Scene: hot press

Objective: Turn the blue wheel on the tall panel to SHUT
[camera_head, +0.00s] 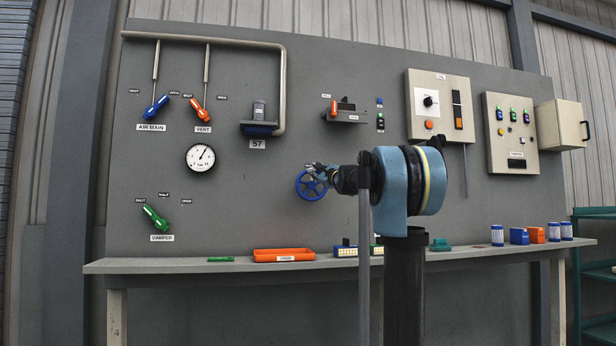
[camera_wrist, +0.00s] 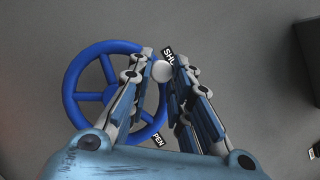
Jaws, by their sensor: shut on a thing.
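The blue wheel (camera_head: 311,186) is mounted on the tall grey panel (camera_head: 240,215), near its middle. In the wrist view the wheel (camera_wrist: 70,86) shows its rim and spokes at the left. A pale round knob (camera_wrist: 161,71) sits by the wheel's upper right rim, between my fingers. My gripper (camera_wrist: 163,62) is shut on this knob; it also shows beside the wheel in the head view (camera_head: 318,174). A partly hidden label reading "SH" (camera_wrist: 168,55) lies just beyond the fingertips. A label ending in "PEN" (camera_wrist: 157,141) lies lower, right of the rim. Part of the rim is hidden by my fingers.
A shelf (camera_head: 190,264) runs below the panel, with an orange tray (camera_head: 284,255) and several small boxes and cans. Coloured levers, a gauge (camera_head: 200,158) and control boxes (camera_head: 440,105) are spread over the panel.

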